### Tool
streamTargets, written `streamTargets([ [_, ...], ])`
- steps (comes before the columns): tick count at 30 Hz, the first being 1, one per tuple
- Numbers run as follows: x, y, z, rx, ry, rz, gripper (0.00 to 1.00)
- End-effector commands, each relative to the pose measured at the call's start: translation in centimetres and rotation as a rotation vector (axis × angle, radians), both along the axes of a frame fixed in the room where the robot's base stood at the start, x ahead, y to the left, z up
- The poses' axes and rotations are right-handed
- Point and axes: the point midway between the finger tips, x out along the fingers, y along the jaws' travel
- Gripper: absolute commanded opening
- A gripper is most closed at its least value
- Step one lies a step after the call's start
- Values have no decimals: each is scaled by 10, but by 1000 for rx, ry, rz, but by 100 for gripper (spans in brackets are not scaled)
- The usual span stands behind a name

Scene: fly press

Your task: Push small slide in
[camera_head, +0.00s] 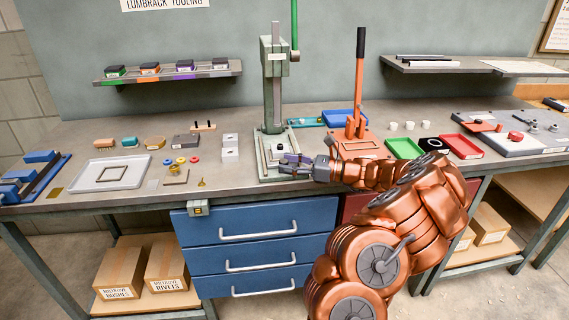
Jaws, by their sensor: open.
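The green-grey press (272,90) stands near the middle of the bench, with a tall column and a green handle. Its pale base plate (268,171) carries small dark parts. I cannot single out the small slide among them, as it is too small or hidden by my gripper. My gripper (288,164) is open at the right side of this base, with its fingers pointing left over the plate. I cannot tell whether the fingers touch anything there.
An orange-red lever press (353,140) stands just right, behind my arm. White blocks (230,148) stand left of the green-grey press. Green (403,147) and red (461,146) trays lie to the right. Blue drawers (255,222) are below the bench's front edge.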

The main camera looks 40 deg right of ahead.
Motion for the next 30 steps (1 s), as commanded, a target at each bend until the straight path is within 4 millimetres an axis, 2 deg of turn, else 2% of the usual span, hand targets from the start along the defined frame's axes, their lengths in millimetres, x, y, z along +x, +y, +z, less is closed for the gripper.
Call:
streamTargets([
  [9,-48,-40,-1,-1,2,-6,52],
  [15,-70,-58,-1,-1,1,-5,52],
  [21,-80,-64,0,0,0,-1,52],
  [30,-81,-65,0,0,0,0,53],
])
